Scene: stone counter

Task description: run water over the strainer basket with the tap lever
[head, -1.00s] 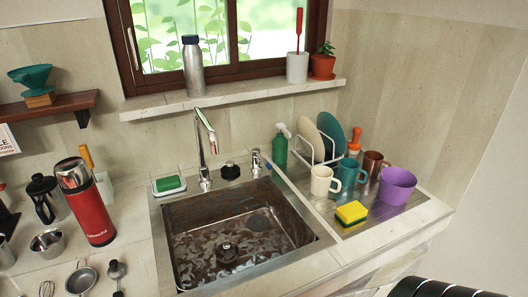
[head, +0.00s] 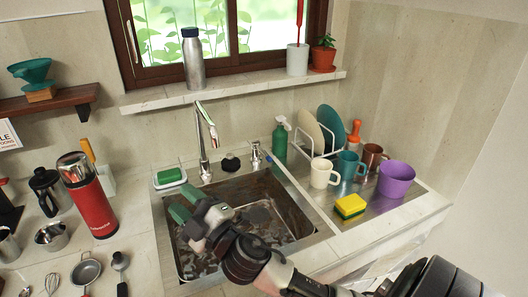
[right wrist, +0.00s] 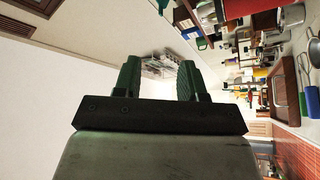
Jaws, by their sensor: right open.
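The sink (head: 305,243) is set in the stone counter. The tall chrome tap (head: 202,145) stands at its back edge, and no water shows at its spout. A small chrome fitting (head: 256,155) to its right looks like the tap lever. My right gripper (head: 186,203) is over the left part of the sink, in front of and below the tap, open and empty. Its green fingers also show apart in the right wrist view (right wrist: 159,80). My left gripper is out of view.
A black round piece (head: 231,163) and a green sponge in a dish (head: 170,178) flank the tap. A red flask (head: 88,200) stands left of the sink.

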